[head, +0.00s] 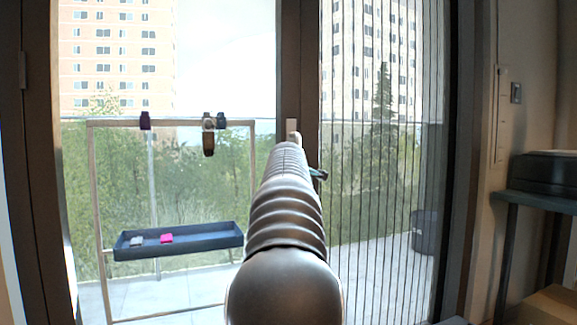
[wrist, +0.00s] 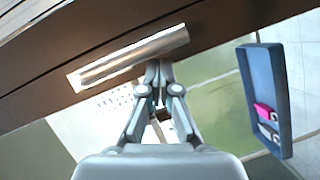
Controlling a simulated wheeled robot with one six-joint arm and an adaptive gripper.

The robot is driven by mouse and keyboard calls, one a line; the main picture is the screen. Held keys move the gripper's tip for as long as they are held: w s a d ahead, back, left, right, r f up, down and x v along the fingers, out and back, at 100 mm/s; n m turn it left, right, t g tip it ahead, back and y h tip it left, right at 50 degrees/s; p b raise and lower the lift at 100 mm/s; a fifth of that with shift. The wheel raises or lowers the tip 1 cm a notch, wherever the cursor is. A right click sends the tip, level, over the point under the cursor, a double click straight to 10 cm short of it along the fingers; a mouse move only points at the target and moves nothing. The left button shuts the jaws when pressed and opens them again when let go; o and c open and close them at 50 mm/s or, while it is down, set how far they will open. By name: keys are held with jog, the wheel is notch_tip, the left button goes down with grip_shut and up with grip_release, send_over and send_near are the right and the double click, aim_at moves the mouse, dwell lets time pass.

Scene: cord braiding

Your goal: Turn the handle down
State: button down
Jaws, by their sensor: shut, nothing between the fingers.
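The handle (wrist: 130,58) is a pale silver bar on the dark door frame (wrist: 225,35) in the wrist view, lying about parallel to the frame. In the head view, only the upper end of the handle (head: 292,126) shows above my arm. My gripper (wrist: 157,66) is shut and empty. Its fingertips are close to the handle's lower edge, towards its right end in the wrist view. I cannot tell whether they touch it. In the head view my arm hides most of the gripper and the handle's lower part.
Glass panes flank the frame. Beyond the left pane a blue tray (head: 180,242) holds a pink item (head: 166,239) and a grey item, and a rail (head: 180,122) carries several small things. Dark shelving (head: 540,195) with a black box (head: 545,168) stands at the right.

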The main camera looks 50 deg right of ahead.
jog(key=s+a+b, duration=0.1)
jog(key=s+a, duration=0.2)
jog(key=a, duration=0.8)
jog(key=shift+a, duration=0.15)
jog(key=shift+w+r, duration=0.1)
dwell(0.3)
jog(key=w+a+f+m+y+p, duration=0.1)
jog(key=a+f+y+p, duration=0.3)
jog(key=a, duration=0.9)
jog(key=a+f+m+y+p, duration=0.1)
jog(key=a+f+y, duration=0.2)
jog(key=a+f, duration=0.7)
jog(key=s+a+f+g+y+p, duration=0.1)
jog(key=s+a+f, duration=0.3)
jog(key=a, duration=0.4)
jog(key=s+a+f+g+y+p, duration=0.1)
jog(key=s+a+f+y+p, duration=0.1)
jog(key=s+a, duration=0.4)
jog(key=s+a+f+m+g+y+p, duration=0.1)
jog(key=s+a+f+y+p, duration=0.1)
jog(key=s+a+f, duration=0.4)
jog(key=a+y, duration=0.1)
jog(key=a, duration=0.3)
jog(key=shift+a+f+g+y, duration=0.2)
jog(key=shift+f+g+y, duration=0.1)
jog(key=shift+f, duration=0.05)
